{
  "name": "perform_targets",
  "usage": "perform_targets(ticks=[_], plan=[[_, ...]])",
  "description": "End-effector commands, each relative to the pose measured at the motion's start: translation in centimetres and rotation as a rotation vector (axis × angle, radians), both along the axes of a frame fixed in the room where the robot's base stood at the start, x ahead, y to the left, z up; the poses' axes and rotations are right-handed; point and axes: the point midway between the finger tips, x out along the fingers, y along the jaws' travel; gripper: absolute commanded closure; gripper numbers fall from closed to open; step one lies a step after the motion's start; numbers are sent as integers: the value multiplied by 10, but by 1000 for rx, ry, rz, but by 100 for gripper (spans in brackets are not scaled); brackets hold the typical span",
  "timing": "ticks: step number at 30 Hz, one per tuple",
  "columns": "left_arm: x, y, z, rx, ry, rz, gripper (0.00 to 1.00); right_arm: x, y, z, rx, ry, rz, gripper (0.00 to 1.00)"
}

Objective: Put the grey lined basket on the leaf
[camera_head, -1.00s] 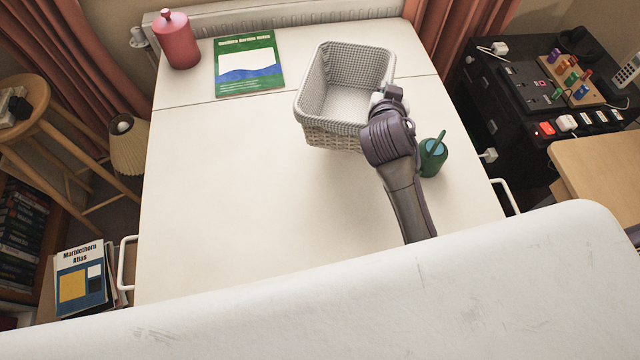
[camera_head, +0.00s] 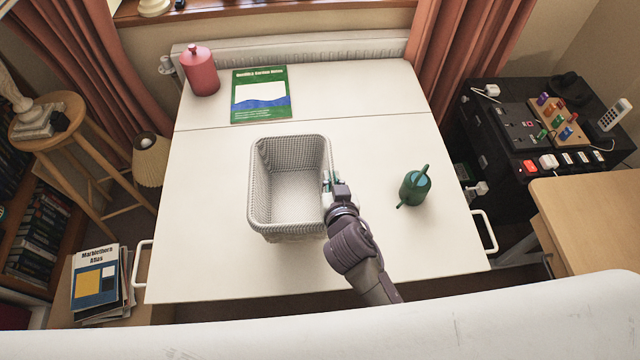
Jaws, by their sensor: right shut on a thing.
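The grey lined basket (camera_head: 260,212) is upright over the near panel of the white table, left of its middle. This large panel (camera_head: 200,240), on the near side of the seam, appears to be the leaf. My right gripper (camera_head: 329,183) is shut on the basket's right wall at the rim. The basket's underside is hidden, so I cannot tell whether it touches the surface. My left gripper is not in view.
A green watering can (camera_head: 415,187) stands on the near panel to the right. A pink canister (camera_head: 201,72) and a green book (camera_head: 261,112) are at the back left. The near panel is clear left of the basket.

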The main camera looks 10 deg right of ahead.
Motion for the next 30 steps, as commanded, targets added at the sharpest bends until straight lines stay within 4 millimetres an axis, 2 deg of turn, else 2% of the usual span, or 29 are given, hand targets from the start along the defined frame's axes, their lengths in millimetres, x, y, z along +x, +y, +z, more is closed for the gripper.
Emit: perform_targets(ticks=[3,7,10,16,24,25,27,29,30], plan=[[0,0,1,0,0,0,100,19,11,-12,1,-1,0,100],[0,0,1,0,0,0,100,29,17,-19,2,-2,1,100],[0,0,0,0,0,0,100,31,18,-26,0,0,0,100],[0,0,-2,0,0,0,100,31,18,-56,0,1,0,100],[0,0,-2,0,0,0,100,30,18,-61,1,0,1,100],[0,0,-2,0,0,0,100,30,18,-63,0,3,-1,89],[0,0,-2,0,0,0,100,30,17,-63,0,3,-1,77],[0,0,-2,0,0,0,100,30,18,-62,0,3,-1,67],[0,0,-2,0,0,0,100,30,18,-62,0,2,0,65]])
